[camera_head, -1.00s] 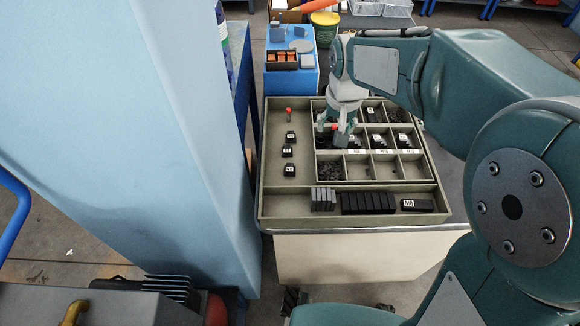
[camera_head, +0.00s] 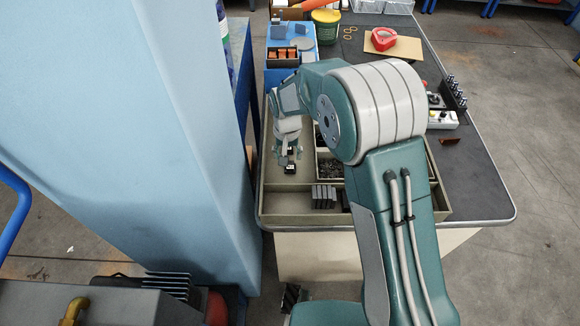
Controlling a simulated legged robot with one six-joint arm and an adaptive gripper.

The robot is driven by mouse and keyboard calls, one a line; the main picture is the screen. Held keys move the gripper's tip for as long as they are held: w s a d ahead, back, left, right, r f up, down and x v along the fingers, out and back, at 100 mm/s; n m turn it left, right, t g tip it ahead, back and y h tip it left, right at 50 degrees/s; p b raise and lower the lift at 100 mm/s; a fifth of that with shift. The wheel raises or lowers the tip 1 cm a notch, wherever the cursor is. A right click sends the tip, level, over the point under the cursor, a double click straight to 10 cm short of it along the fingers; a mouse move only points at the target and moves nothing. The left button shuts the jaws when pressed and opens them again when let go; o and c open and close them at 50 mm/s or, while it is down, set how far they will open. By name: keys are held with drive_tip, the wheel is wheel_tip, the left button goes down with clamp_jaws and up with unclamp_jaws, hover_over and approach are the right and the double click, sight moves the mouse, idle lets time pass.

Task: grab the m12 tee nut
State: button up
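Black tee nuts with white labels lie in the long left compartment of the grey-beige tray (camera_head: 328,216). The front tee nut (camera_head: 290,169) shows just below my gripper; its label is too small to read. My gripper (camera_head: 290,154) points down over this compartment, at the spot just behind that nut. Its fingers stand a little apart, with something dark and white between or behind them. Whether they touch or hold it cannot be told. The rest of the row is hidden behind my gripper and wrist. I cannot tell which nut is the M12.
My arm covers most of the tray's divided right part. Grey blocks (camera_head: 323,196) stand in the front compartment. A blue box (camera_head: 277,78) with orange-lined bins is behind the tray.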

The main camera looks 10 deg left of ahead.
sight(290, 165)
drive_tip(key=f, duration=0.5)
drive_tip(key=shift+w+d+f, duration=0.2)
drive_tip(key=shift+w+d, duration=0.1)
drive_tip(key=shift+w, duration=0.05)
clamp_jaws()
